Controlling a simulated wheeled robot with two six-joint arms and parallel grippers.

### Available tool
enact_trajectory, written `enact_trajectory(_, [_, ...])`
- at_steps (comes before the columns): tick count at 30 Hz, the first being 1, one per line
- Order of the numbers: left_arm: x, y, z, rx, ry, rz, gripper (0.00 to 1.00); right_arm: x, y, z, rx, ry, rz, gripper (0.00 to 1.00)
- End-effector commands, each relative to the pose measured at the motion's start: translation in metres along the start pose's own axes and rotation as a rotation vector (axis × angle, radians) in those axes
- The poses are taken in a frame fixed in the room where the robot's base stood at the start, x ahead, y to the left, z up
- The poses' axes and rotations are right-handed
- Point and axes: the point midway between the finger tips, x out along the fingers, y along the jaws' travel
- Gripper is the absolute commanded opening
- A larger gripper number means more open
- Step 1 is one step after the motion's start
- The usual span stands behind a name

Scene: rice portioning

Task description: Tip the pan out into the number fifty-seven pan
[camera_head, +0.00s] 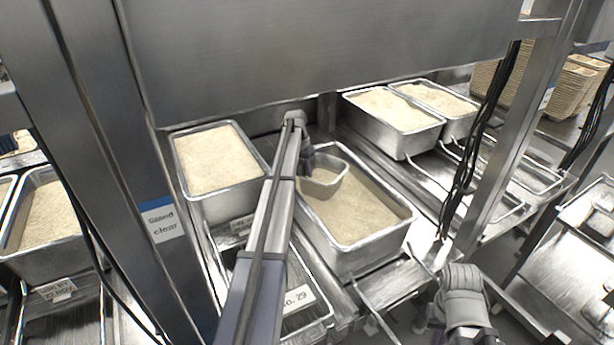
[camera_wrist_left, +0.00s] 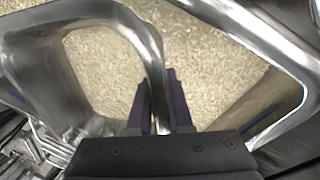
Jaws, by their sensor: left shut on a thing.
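A small metal pan (camera_head: 322,187) hangs tilted over the back left part of a large rice-filled metal pan (camera_head: 381,240). My left gripper (camera_head: 306,158) is shut on the small pan's rim. In the left wrist view, the fingers of my left gripper (camera_wrist_left: 156,105) pinch the rim of the small pan (camera_wrist_left: 140,32). Pale grain shows inside that rim, and I cannot tell how much is in the small pan. The large pan's rim (camera_wrist_left: 268,40) crosses the right of that view. I read no number fifty-seven on any pan.
Another rice pan (camera_head: 255,190) stands left of the large pan. A card reading No. 29 (camera_head: 297,298) is in front, partly behind my left arm. More rice pans (camera_head: 400,142) stand at the back right. A steel post (camera_head: 105,140) and overhead panel (camera_head: 310,50) bound the space.

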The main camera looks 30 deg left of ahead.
Motion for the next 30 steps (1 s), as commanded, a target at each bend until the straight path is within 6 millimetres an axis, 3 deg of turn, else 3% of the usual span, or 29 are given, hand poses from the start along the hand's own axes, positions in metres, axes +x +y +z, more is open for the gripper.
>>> enact_trajectory(30, [-0.056, 0.003, 0.0, 0.001, 0.0, -0.386, 0.0, -0.056, 0.005, 0.003, 0.0, 0.0, 0.0, 0.0])
